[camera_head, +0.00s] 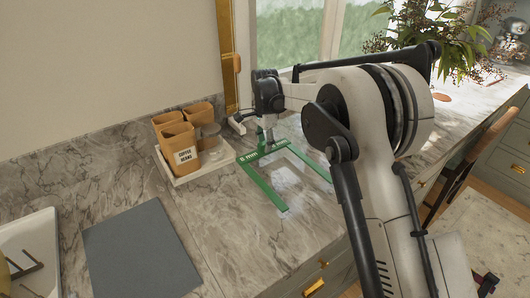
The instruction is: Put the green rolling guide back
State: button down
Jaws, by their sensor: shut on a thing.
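The fingertips are small in this view and partly hidden by my own wrist. I cannot tell whether the guide lies flat on the counter or is held slightly above it.
A white tray (188,179) with orange canisters, one labelled "Coffee Beans" (184,156), and a glass jar (210,137) stands just left of the guide. A grey mat (140,252) lies front left, beside a white tray (42,235). A plant (440,35) stands back right. Counter between mat and guide is clear.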

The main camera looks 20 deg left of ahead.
jog(key=shift+f+p, duration=0.35)
jog(key=shift+f, duration=1.65)
jog(key=c, duration=1.6)
grip_release()
jog(key=shift+o, duration=0.2)
jog(key=shift+r, duration=0.1)
notch_tip(320, 180, up, 12)
jog(key=shift+f+b, duration=0.1)
jog(key=shift+b, duration=0.5)
